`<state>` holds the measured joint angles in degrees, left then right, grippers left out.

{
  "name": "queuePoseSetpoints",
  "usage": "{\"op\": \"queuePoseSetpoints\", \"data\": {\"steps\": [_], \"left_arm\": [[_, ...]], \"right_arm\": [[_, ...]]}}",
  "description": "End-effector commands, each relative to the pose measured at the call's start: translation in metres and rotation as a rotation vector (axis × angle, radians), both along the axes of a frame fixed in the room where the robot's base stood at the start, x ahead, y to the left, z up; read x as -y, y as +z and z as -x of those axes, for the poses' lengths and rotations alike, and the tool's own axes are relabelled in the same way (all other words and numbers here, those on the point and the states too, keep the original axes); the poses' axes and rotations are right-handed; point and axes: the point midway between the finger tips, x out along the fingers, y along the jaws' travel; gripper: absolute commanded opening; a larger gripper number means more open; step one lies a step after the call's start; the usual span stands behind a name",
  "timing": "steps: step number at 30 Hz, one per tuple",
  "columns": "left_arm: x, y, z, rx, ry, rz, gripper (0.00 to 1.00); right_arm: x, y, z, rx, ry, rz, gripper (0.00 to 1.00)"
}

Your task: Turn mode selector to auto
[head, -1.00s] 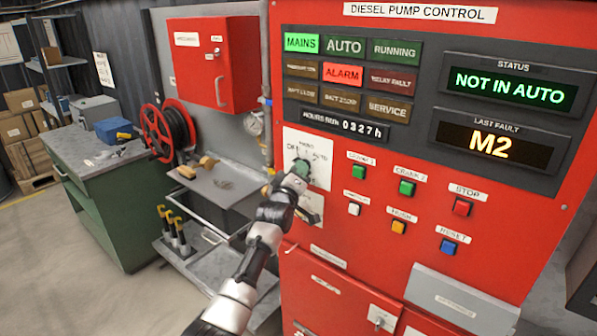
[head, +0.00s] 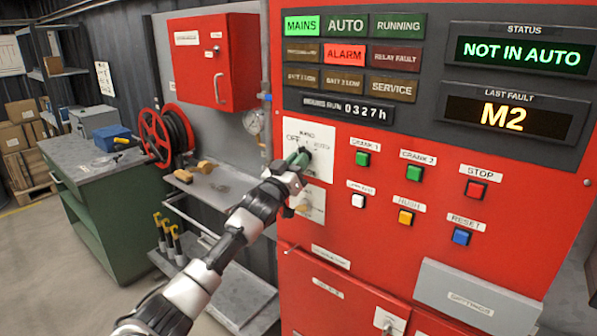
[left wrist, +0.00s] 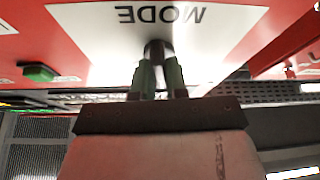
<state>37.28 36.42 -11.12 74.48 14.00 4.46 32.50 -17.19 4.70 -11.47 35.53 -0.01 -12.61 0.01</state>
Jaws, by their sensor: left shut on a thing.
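The mode selector (head: 306,150) is a small dark knob on a white plate (head: 322,168) at the left of the red diesel pump control panel. The labels OFF and AUTO sit above it and are partly blurred. My left gripper (head: 299,158) reaches the knob from the lower left and covers part of it, so the pointer position cannot be read. In the left wrist view the green fingertips (left wrist: 158,78) are shut on the dark knob (left wrist: 157,50), below the upside-down word MODE. The status display (head: 523,55) reads NOT IN AUTO. My right gripper is out of view.
Push buttons, including a green one (head: 362,158), are right of the selector. A second white plate (head: 312,204) is just below it. A red hose reel (head: 165,137) and a grey shelf (head: 215,187) stand left of the panel. A green workbench (head: 120,210) is farther left.

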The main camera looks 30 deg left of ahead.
Motion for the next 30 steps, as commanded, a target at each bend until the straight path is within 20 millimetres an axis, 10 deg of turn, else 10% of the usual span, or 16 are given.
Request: {"op": "queuePoseSetpoints", "data": {"steps": [30], "left_arm": [[-0.003,0.001,0.0,0.066,0.001,-0.879,0.0]], "right_arm": [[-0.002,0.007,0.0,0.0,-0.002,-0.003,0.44]]}}
